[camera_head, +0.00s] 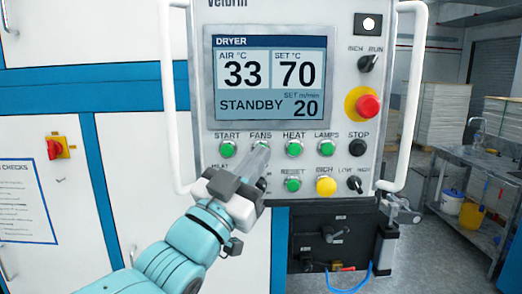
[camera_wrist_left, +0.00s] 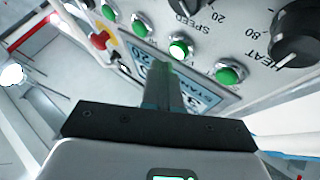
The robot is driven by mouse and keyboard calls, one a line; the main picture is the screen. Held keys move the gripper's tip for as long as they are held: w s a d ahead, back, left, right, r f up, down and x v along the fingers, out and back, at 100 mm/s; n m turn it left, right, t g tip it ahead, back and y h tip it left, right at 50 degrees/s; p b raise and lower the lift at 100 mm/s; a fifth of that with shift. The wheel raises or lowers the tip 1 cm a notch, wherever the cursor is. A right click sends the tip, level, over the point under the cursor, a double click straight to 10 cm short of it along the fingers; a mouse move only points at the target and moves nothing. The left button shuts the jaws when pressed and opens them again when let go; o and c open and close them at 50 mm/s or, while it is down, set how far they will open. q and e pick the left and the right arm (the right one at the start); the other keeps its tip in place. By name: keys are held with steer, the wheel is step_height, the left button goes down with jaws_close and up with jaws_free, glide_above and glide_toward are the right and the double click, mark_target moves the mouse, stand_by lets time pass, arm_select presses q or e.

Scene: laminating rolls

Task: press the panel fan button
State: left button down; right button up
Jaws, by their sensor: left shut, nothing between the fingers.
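The panel fan button is the green button (camera_head: 261,146) under the FANS label on the grey dryer panel (camera_head: 205,20). It is partly covered by my left gripper's fingertips. In the left wrist view, which shows the panel upside down, it appears to be the green button with a bright, whitish centre (camera_wrist_left: 180,50). My left gripper (camera_head: 262,152) is shut and empty, its fingers pointing up at this button; the fingers also show in the left wrist view (camera_wrist_left: 162,68). The tips are very close to the button; I cannot tell whether they touch. My right gripper is not in view.
Green START (camera_head: 227,149), HEAT (camera_head: 294,148) and LAMPS (camera_head: 326,147) buttons flank it. The display (camera_head: 268,78) reads STANDBY. A red emergency knob (camera_head: 367,106) sits at right. White handles (camera_head: 168,95) (camera_head: 412,100) edge the panel. A metal bench (camera_head: 480,170) stands at right.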

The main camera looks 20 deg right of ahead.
arm_select(q)
steer(key=shift+w, duration=0.25)
stand_by(0.6)
steer(key=shift+w+d, duration=0.15)
steer(key=shift+w, duration=0.05)
steer(key=shift+w+d+p, duration=0.1)
steer(key=shift+w+p, duration=0.25)
steer(key=shift+w, duration=0.05)
stand_by(0.6)
stand_by(0.4)
steer(key=shift+s+a+b, duration=0.25)
steer(key=shift+s+b, duration=0.55)
steer(key=shift+b, duration=0.15)
steer(key=shift+f, duration=0.1)
